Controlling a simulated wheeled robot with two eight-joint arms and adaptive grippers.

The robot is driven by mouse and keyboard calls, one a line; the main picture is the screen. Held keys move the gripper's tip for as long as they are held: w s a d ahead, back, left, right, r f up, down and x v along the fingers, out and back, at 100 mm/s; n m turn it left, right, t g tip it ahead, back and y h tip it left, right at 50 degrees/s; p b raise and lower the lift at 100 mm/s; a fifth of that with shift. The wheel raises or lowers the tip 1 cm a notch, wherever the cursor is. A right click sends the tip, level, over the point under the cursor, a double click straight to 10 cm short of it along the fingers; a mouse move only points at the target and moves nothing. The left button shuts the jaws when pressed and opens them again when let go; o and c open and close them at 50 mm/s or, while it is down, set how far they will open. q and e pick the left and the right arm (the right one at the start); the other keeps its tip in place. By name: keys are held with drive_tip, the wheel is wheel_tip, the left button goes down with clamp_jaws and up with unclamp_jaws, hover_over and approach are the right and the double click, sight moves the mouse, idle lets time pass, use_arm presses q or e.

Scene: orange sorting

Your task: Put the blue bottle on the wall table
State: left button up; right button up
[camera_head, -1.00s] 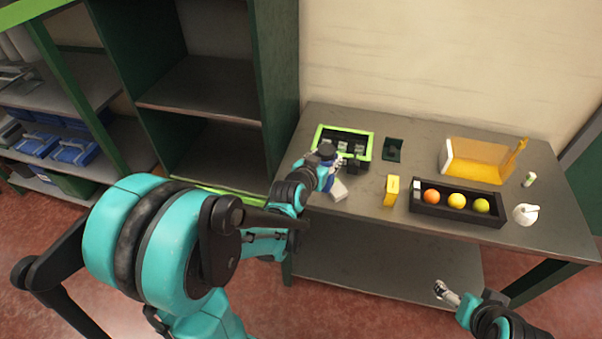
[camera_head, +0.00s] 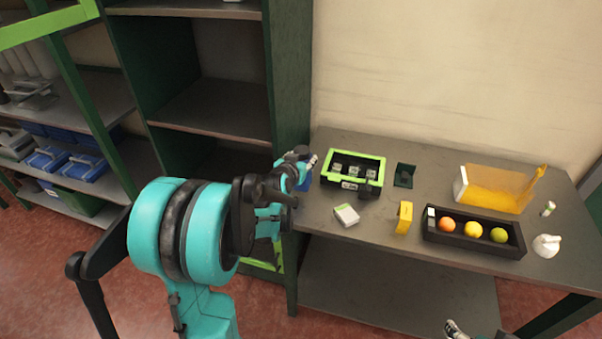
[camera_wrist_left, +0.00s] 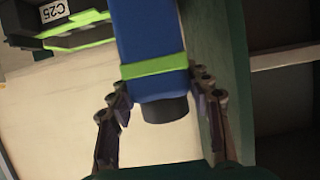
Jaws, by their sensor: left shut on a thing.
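The blue bottle (camera_wrist_left: 152,50), with a green band and a dark cap, lies between the fingers of my left gripper (camera_wrist_left: 160,115) in the left wrist view. In the head view my left gripper (camera_head: 296,178) is shut on the bottle (camera_head: 304,182), which is mostly hidden by the gripper. They are at the left end of the grey table (camera_head: 435,185) by the wall, left of the green-rimmed bin. I cannot tell whether the bottle touches the table. My right gripper (camera_head: 454,328) is at the bottom edge, low in front of the table; its jaws are too small to read.
The table holds the green-rimmed bin (camera_head: 356,159), a white box (camera_head: 346,215), a yellow object (camera_head: 404,217), a black fruit tray (camera_head: 462,242), a yellow-orange holder (camera_head: 495,188) and a white bottle (camera_head: 546,246). A dark green shelf (camera_head: 292,90) stands close at left.

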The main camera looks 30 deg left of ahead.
use_arm(q)
drive_tip(key=shift+a+f, duration=0.2)
wheel_tip(320, 180, down, 4)
drive_tip(key=shift+b, duration=1.05)
drive_tip(key=shift+r, duration=0.15)
drive_tip(key=o, duration=1.4)
